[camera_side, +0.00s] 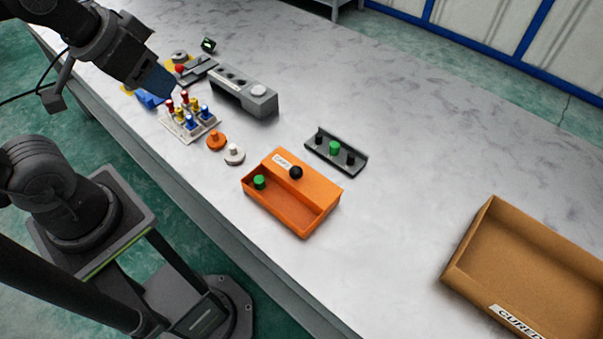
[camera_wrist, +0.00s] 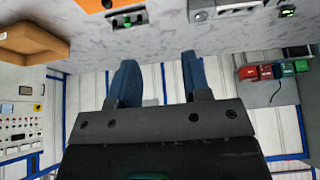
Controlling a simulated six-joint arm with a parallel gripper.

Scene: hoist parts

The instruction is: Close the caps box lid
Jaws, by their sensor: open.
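The orange caps box (camera_side: 270,210) stands on the table in the side view. Its orange lid (camera_side: 318,184), with a white label and a black knob (camera_side: 296,172), covers the back part, leaving the front part of the box open. A green cap (camera_side: 259,182) sits in the open part at the left end. In the wrist view only an orange edge of the box (camera_wrist: 100,5) shows at the top. My gripper (camera_side: 155,82) is up at the left, far from the box. In the wrist view its two blue fingers (camera_wrist: 160,80) are apart with nothing between them.
A dark tray (camera_side: 336,152) with a green part lies behind the box. An orange cap (camera_side: 216,140) and a white cap (camera_side: 235,154) lie to its left, near a rack of coloured parts (camera_side: 190,121) and a grey fixture (camera_side: 244,92). A cardboard box (camera_side: 463,240) stands right.

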